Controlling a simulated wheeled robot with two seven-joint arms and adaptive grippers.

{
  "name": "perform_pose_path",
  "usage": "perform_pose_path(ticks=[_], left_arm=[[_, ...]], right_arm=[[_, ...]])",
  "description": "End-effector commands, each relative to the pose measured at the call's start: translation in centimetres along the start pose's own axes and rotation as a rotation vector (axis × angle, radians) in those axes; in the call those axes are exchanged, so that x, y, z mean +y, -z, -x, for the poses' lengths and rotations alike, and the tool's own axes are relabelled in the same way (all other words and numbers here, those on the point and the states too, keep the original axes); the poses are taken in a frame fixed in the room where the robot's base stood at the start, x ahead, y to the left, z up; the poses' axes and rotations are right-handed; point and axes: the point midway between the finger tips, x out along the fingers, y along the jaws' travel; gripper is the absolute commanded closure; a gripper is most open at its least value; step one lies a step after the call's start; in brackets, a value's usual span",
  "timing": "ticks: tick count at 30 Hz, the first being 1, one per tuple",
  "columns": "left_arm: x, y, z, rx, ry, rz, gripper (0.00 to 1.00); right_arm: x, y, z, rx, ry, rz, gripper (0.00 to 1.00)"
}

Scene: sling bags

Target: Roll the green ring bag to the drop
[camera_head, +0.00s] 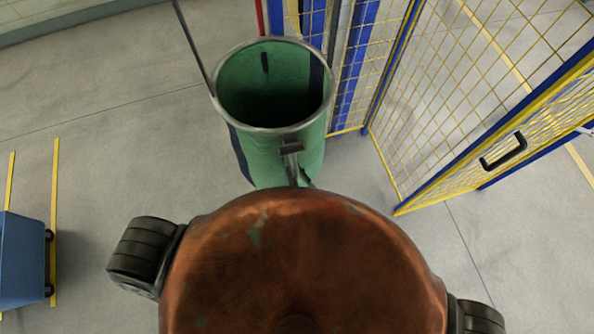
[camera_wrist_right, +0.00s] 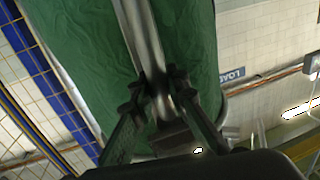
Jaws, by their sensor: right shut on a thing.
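The green ring bag (camera_head: 273,150) stands in the upper middle of the head view, just beyond my front. It has a round grey metal ring at its open top, and its dark inside looks empty. My right gripper (camera_head: 291,150) is at the near side of the bag, just below the ring. In the right wrist view, its dark fingers (camera_wrist_right: 163,104) are closed around a grey metal bar in front of the green cloth (camera_wrist_right: 85,50). The bag's underside is hidden in the head view. My left gripper is not in view.
A yellow and blue mesh fence (camera_head: 352,75) stands behind and right of the bag. A mesh gate with a black handle (camera_head: 503,151) stands at the right. A blue wheeled box (camera_head: 22,262) is at the lower left. The floor left of the bag is clear.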

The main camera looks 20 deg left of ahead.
Motion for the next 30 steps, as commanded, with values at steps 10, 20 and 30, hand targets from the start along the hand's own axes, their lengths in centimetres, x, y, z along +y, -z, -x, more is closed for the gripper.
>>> perform_pose_path(ticks=[10, 20, 30], left_arm=[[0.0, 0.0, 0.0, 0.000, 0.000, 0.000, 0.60], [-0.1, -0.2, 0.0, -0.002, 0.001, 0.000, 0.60], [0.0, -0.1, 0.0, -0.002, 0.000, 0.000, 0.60]], right_arm=[[0.0, 0.0, 0.0, 0.000, 0.001, -0.001, 0.67], [0.1, -0.1, 0.7, -0.002, 0.000, -0.001, 0.67], [0.0, -0.1, 7.2, -0.004, 0.000, -0.001, 0.67]])
